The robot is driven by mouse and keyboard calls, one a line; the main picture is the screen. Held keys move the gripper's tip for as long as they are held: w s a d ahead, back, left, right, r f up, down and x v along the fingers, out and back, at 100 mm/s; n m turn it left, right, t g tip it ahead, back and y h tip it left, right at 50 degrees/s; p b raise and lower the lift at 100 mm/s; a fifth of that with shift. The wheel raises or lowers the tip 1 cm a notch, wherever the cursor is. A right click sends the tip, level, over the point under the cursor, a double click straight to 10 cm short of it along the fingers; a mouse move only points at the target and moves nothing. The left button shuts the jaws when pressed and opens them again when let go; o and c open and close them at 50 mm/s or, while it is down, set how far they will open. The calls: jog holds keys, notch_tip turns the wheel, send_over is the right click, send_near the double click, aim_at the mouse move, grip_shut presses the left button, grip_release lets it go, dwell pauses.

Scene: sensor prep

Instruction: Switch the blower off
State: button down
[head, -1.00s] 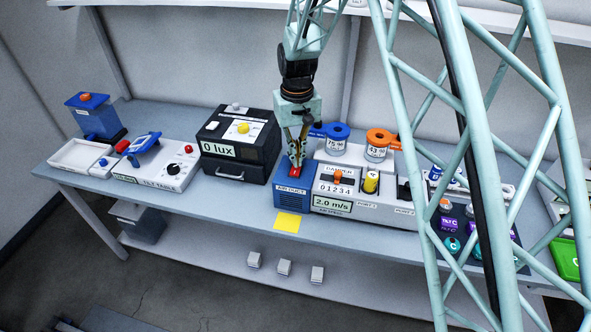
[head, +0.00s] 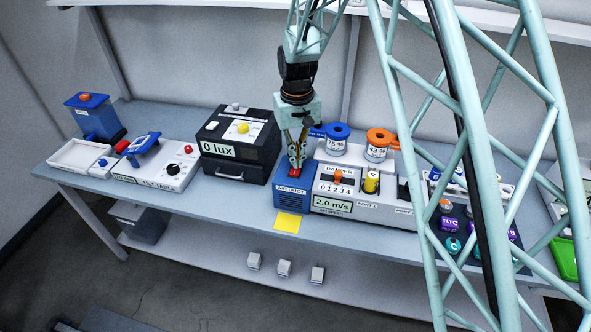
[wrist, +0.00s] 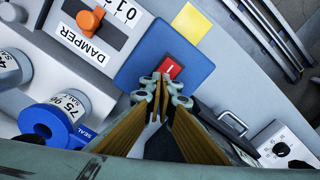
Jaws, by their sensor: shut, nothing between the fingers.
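The blower is the blue box labelled AIR DUCT (head: 288,196) at the middle of the bench. A red rocker switch (wrist: 169,69) with a white mark sits on its blue top. My gripper (head: 297,165) is shut and empty, pointing down over the blue top. In the wrist view its fingertips (wrist: 160,80) are at the near edge of the switch and cover part of it. I cannot tell whether they touch it. The display (head: 332,205) beside the blower reads 2.0 m/s.
An orange damper slider (wrist: 90,20) is beside the blower. Blue-ringed (head: 337,133) and orange-ringed (head: 380,139) salt jars stand behind. A black lux box (head: 240,142) stands left. A yellow note (head: 287,222) lies in front. The bench front is mostly clear.

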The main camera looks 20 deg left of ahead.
jog(key=shift+f, duration=0.2)
dwell(0.3)
jog(key=shift+r, duration=0.1)
jog(key=shift+r+p, duration=1.25)
jog(key=shift+r, duration=2.15)
jog(key=shift+d, duration=0.1)
